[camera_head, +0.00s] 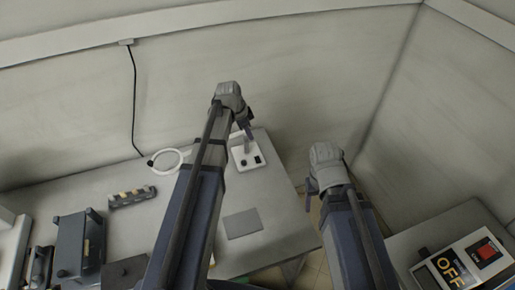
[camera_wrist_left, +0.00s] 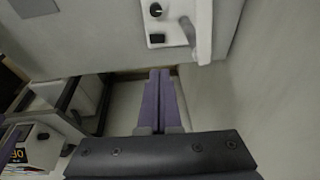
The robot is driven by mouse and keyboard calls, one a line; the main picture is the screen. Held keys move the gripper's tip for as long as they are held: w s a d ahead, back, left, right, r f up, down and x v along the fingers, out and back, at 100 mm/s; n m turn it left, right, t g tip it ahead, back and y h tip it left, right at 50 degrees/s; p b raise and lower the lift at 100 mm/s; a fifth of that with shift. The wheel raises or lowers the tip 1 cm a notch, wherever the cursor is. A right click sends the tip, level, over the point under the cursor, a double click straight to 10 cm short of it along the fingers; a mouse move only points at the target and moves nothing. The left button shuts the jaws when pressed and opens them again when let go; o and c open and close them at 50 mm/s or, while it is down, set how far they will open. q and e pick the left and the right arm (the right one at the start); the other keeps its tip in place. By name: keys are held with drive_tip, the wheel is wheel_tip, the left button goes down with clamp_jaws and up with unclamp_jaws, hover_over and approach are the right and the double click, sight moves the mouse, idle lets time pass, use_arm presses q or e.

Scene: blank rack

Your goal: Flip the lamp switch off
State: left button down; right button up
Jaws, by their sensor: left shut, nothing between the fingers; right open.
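A white lamp base (camera_head: 240,154) stands near the right end of the grey table, partly hidden by my left arm. It also shows at the top of the left wrist view (camera_wrist_left: 146,22), with a pale post, a round black knob (camera_wrist_left: 155,10) and a small black switch (camera_wrist_left: 157,39). My left gripper (camera_head: 249,132) is just above and behind the base in the head view. In the wrist view its purple fingers (camera_wrist_left: 160,72) are shut, empty and apart from the switch. My right gripper (camera_head: 308,200) is open and empty, off the table's right edge.
A white ring (camera_head: 168,160) lies by a black cable (camera_head: 134,100) from the wall. A dark box (camera_head: 79,245) and a small block strip (camera_head: 132,196) stand on the left. A grey pad (camera_head: 243,223) lies in front. A panel marked OFF (camera_head: 452,268) is at lower right.

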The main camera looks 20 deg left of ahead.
sight(256, 156)
use_arm(q)
drive_tip(key=shift+f, duration=0.1)
use_arm(e)
drive_tip(key=shift+f, duration=0.1)
use_arm(q)
drive_tip(key=b+x, duration=1.2)
drive_tip(key=shift+a+f+b, duration=0.3)
drive_tip(key=shift+f+b, duration=0.1)
drive_tip(key=shift+f, duration=0.1)
use_arm(e)
wheel_tip(256, 156, down, 12)
drive_tip(key=shift+f, duration=0.25)
use_arm(q)
drive_tip(key=shift+a+f+b, duration=0.1)
drive_tip(key=shift+f+b, duration=0.3)
use_arm(e)
drive_tip(key=shift+f, duration=0.4)
